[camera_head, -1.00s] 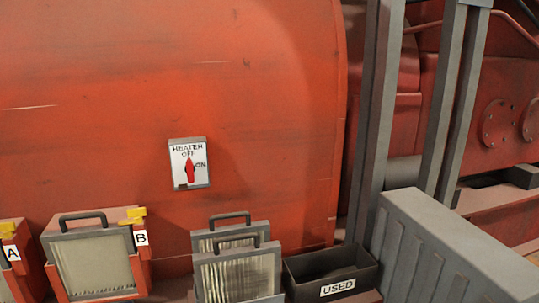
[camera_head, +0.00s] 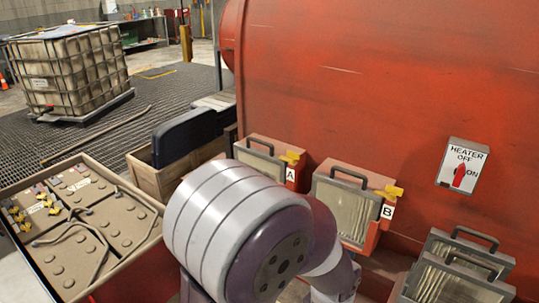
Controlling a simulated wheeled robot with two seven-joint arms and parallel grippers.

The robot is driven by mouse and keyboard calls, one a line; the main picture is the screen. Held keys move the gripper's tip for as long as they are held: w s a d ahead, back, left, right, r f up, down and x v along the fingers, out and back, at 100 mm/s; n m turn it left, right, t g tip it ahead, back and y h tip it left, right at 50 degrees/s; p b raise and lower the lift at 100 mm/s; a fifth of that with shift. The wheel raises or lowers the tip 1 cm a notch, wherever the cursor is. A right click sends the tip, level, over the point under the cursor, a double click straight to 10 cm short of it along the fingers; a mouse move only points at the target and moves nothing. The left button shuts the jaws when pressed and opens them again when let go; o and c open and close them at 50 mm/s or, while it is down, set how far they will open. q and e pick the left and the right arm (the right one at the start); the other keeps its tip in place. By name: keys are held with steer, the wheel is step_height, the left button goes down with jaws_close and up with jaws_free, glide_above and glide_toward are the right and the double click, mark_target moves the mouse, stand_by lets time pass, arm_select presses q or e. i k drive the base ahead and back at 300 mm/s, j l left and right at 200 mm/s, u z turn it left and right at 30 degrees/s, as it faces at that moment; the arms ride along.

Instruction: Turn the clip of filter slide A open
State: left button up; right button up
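Filter slide A (camera_head: 262,160) sits in a red housing at the foot of the red tank, left of slide B. It has a dark handle on top, and my arm hides its lower part. Its yellow clip (camera_head: 290,157) is at the upper right corner, just above the white "A" label (camera_head: 291,175). The clip is too small to tell its turn clearly. Filter slide B (camera_head: 345,208) stands to the right with its own yellow clip (camera_head: 393,191). A large link of my arm fills the lower middle. Neither gripper shows.
A heater switch box (camera_head: 463,167) is on the tank at right. Loose framed filters (camera_head: 450,280) stand at the lower right. A wooden crate (camera_head: 150,182) with a dark item (camera_head: 190,135) is left of slide A. A parts bench (camera_head: 115,262) is at left, a caged tank (camera_head: 70,70) behind.

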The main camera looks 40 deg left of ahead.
mark_target(294, 156)
steer(key=u, duration=1.4)
steer(key=i+j+z, duration=0.1)
steer(key=i+z, duration=0.35)
steer(key=i, duration=0.25)
